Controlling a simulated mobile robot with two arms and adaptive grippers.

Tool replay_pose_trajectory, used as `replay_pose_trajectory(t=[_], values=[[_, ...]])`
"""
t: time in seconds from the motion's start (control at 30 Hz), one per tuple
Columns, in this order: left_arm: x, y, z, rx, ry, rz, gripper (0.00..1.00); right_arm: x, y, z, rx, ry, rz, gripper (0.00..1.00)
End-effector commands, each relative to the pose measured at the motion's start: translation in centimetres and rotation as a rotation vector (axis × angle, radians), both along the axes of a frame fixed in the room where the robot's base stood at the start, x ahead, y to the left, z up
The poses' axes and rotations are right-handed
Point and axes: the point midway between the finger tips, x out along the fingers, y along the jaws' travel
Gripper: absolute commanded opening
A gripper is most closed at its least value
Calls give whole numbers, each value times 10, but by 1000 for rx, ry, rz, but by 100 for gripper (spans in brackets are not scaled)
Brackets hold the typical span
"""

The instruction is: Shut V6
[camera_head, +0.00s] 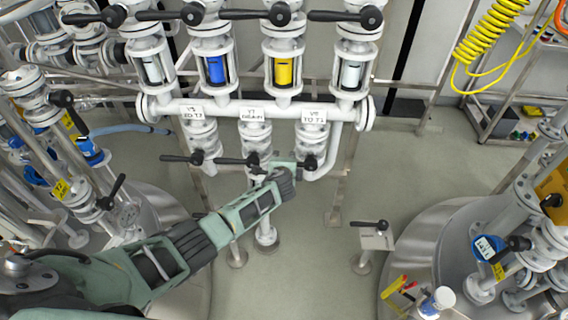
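Three lower branches hang from a white horizontal pipe, each with a small white label. The right label (314,116) is hard to read and seems to be V6. Below it is a black valve handle (309,163), partly hidden by my gripper. The middle handle (236,161) and left handle (182,158) lie sideways across their pipes. My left arm reaches in from the lower left. Its gripper (284,170) is at the left side of the right handle, seen from behind. Its fingers are mostly hidden, and I cannot tell whether they touch or grip the handle. My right gripper is not in view.
Above are several sight glasses, including blue (216,70) and yellow (284,72) ones, with black handles over them. Steel vessels with piping stand left and right (420,250). A small stand with a black lever (371,225) is right of centre. Grey floor (300,270) lies open between.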

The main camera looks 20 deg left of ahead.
Motion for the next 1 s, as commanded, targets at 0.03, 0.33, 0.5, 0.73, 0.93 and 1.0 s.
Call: replay_pose_trajectory(t=[0.03, 0.33, 0.5, 0.73, 0.93, 1.0], values=[[0, -1, -1, -2, 1, 0, 36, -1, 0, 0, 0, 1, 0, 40], [-3, -2, 0, -3, 1, 1, 36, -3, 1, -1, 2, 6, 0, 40], [-11, -5, 6, -5, -1, 1, 36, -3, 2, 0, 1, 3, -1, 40], [-33, -11, 21, -4, 0, -1, 36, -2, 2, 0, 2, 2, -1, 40], [-56, -18, 37, -4, 0, -1, 36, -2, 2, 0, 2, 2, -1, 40], [-64, -20, 43, -3, 0, -1, 36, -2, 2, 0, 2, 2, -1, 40]])
